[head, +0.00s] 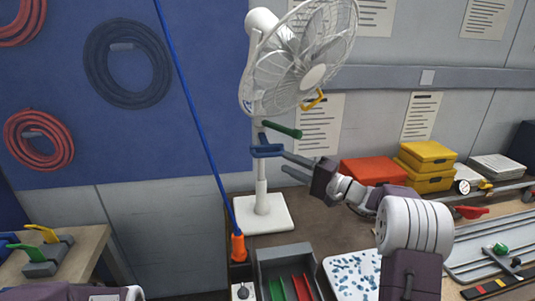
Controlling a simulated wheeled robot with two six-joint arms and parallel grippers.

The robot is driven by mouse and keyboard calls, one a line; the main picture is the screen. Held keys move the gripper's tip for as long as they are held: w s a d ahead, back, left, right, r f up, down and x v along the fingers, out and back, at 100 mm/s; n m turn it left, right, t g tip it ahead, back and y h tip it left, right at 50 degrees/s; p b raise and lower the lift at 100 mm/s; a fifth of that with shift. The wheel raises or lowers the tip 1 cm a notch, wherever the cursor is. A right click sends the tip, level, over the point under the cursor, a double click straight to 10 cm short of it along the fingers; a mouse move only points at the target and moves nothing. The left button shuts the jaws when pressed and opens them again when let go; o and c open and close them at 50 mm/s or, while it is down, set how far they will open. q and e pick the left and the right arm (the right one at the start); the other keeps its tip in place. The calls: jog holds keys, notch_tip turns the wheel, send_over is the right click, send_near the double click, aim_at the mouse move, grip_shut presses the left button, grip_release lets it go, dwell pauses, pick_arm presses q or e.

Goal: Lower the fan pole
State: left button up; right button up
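The white fan (302,62) stands upright on the workbench, its caged head facing right with a yellow handle (313,100) below it. Its pole (262,185) rises from a square white base (278,217). A blue collar (266,151) sits around the pole, and a green lever (282,130) sticks out to the right just above it. My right gripper (283,162) comes from the right with its two grey fingers apart. Its fingertips are close to the collar, right of the pole; I cannot tell whether they touch. My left gripper is out of view.
Right of the fan are a red box (374,171) and yellow boxes (427,155). In front are a grey bin (285,262) and a white tray (349,272) with blue pieces. A blue cord (191,105) runs down to an orange plug (238,247) left of the base.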

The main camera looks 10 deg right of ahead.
aim_at(275, 155)
jog(key=p+x, duration=0.2)
jog(key=x, duration=0.4)
jog(key=shift+w+r+p, duration=0.1)
jog(key=shift+w+p, duration=0.2)
jog(key=shift+p, duration=0.05)
jog(key=shift+w+a, duration=0.3)
jog(key=shift+a, duration=0.15)
jog(key=shift+d, duration=0.1)
grip_shut()
dwell(0.4)
